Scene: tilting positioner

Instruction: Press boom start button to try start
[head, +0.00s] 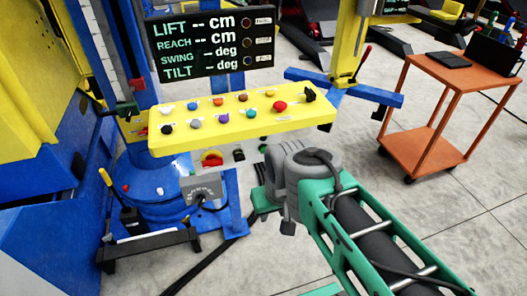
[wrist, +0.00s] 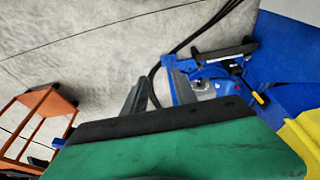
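A yellow control panel (head: 245,122) with several coloured buttons faces me in the head view, including a large red button (head: 280,106) at its right. Its labels are too small to read, so I cannot tell which is the boom start button. The fingers are mostly hidden there.
A black display (head: 213,43) with LIFT, REACH, SWING and TILT lines stands above the panel. The blue machine base (head: 160,190) is below it at left. An orange cart (head: 440,110) stands at right. Grey floor is clear in front of the cart.

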